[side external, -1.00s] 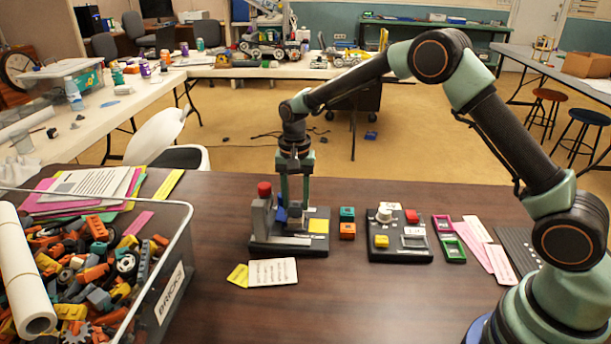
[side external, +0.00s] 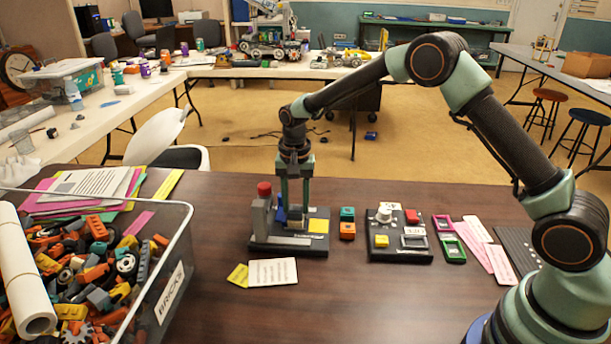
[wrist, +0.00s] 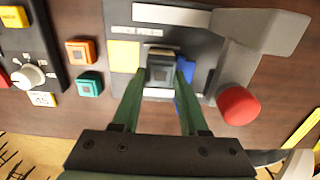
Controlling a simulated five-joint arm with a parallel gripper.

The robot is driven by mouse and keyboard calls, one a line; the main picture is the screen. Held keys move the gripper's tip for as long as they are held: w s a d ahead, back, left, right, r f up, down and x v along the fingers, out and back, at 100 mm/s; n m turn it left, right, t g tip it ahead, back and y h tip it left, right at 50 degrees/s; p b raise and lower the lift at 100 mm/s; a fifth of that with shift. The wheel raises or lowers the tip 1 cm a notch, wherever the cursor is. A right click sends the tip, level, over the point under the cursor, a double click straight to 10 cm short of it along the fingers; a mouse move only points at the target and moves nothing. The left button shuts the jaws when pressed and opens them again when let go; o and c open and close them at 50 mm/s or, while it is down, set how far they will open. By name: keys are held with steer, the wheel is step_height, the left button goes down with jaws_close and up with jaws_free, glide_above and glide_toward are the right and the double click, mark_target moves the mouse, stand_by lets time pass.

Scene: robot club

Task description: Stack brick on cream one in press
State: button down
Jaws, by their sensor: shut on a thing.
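My gripper (wrist: 157,78) is shut on a dark grey brick (wrist: 160,70), one green finger on each side of it. The brick is over the base of the press (side external: 290,246), between a yellow square and a blue part. Pale edges (wrist: 158,93) that may be the cream brick show close against the dark brick in the wrist view. Whether the two touch cannot be told.
The press's red knob (wrist: 238,105) stands beside my gripper, on a grey post. An orange brick (side external: 347,231) and a teal brick (side external: 347,214) lie right of the press. A control panel (side external: 400,250) is farther right, and a brick bin (side external: 175,275) is at left.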

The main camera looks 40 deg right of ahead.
jaws_free()
stand_by(0.3)
steer(key=shift+r, duration=0.1)
steer(key=shift+r, duration=3.9)
